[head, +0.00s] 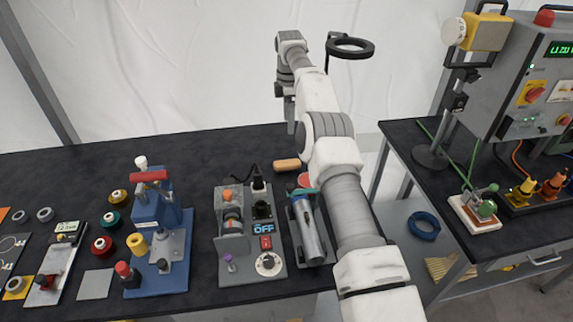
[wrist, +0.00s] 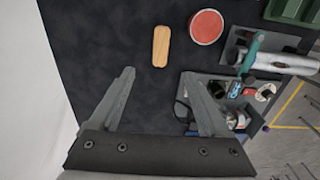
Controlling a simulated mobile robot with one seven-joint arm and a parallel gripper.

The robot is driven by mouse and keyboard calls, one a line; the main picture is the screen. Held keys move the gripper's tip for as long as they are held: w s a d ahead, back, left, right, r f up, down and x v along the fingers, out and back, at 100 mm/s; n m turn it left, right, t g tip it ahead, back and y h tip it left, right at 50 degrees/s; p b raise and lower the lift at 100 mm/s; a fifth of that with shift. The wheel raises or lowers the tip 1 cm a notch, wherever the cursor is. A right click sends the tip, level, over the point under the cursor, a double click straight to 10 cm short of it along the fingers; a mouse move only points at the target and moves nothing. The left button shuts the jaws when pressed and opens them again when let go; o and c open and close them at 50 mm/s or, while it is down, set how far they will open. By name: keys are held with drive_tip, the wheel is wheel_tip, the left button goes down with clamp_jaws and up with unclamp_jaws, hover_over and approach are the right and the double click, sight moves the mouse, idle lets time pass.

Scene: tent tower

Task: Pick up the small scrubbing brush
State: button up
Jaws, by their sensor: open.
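A small oblong piece with a tan wooden top, which looks like the scrubbing brush (head: 287,165), lies on the black bench top near the middle. No bristles show. In the wrist view the brush (wrist: 161,46) lies lengthwise, just beyond the fingertips and roughly centred between them. My gripper (wrist: 158,74) is open and empty, its two fingers apart. It is above the bench and not touching the brush.
A round red-topped tin (wrist: 206,27) sits close right of the brush. A grey fixture with a metal cylinder (head: 308,229) and a switch panel (head: 264,213) stand nearer the front. A blue press (head: 154,220) is farther left. Bench left of the brush is clear.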

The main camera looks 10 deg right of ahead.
drive_tip(key=b, duration=0.4)
hover_over(288, 162)
wheel_tip(288, 162, down, 10)
drive_tip(key=shift+s+d+f, duration=0.1)
drive_tip(key=shift+f, duration=0.1)
drive_tip(key=shift+f+p, duration=0.3)
drive_tip(key=shift+f, duration=2.8)
drive_tip(key=shift+c, duration=0.2)
clamp_jaws()
